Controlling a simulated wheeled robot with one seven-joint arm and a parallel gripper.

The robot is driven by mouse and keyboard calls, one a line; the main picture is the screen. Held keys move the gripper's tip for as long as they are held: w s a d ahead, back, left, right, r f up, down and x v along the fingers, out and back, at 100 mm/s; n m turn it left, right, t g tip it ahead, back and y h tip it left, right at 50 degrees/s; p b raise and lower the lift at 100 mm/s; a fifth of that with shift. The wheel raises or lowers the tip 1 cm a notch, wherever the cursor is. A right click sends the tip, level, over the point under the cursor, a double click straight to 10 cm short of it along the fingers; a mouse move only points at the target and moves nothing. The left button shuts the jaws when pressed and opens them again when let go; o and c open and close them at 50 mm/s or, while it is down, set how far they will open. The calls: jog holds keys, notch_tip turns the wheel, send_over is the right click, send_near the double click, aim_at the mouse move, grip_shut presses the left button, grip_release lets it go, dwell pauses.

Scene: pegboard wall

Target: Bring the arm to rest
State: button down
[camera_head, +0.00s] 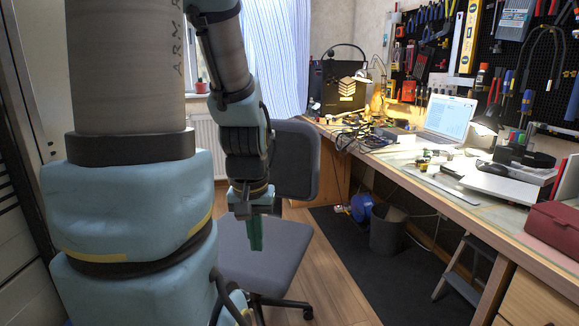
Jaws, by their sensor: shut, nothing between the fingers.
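My gripper (254,234) hangs at the end of my arm, pointing down, with green fingers shut and nothing between them. It shows in front of the grey office chair (277,250), between the chair's backrest and the left part of its seat in the picture. I cannot tell how far it is above the seat. My arm's big blue and grey links fill the left of the view and hide part of the room behind.
A long workbench (455,205) runs along the right, with a laptop (448,118), cables and tools on it. A pegboard (480,50) with tools hangs above. A dark bin (387,230) and a step stool (465,270) stand under the bench. A dark mat (370,270) lies on the floor.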

notch_tip(320, 180, up, 14)
jog(key=p, duration=1.2)
